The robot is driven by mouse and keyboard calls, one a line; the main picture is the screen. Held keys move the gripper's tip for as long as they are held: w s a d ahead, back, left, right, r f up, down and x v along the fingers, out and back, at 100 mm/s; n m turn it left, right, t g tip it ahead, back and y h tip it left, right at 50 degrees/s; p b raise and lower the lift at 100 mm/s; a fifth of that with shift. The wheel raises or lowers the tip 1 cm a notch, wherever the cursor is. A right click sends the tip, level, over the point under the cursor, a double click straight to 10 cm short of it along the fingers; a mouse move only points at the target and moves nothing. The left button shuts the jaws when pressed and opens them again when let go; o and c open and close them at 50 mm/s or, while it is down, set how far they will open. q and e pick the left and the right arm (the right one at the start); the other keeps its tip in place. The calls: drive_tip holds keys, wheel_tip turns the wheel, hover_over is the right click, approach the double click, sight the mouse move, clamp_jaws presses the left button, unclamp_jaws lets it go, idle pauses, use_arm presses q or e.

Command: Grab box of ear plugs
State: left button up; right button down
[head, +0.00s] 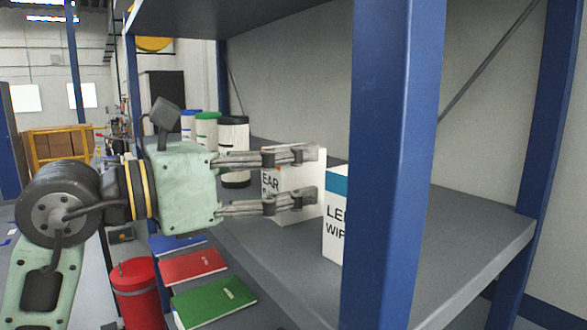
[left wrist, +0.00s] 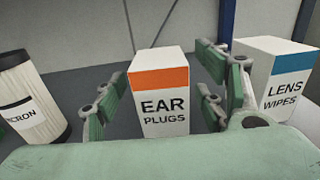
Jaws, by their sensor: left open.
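The box of ear plugs (left wrist: 160,95) is white with an orange band and black "EAR PLUGS" lettering. It stands upright on the grey shelf. In the head view the box (head: 285,205) is partly hidden behind my left gripper's fingers. My left gripper (head: 305,175) reaches in from the left and is open. In the left wrist view its fingers (left wrist: 165,105) are spread on either side of the box, with visible gaps near the box's sides. My right gripper is not in view.
A lens wipes box (head: 335,215) with a blue band stands just right of the ear plugs. A white canister (left wrist: 25,100) stands to the left. A blue shelf post (head: 392,160) rises at the front. Red (head: 193,265) and green (head: 213,300) flat items lie lower down.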

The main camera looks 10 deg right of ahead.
use_arm(q)
drive_tip(key=shift+x, duration=1.1)
drive_tip(key=shift+a, duration=0.1)
drive_tip(key=c, duration=1.3)
drive_tip(key=shift+r, duration=0.1)
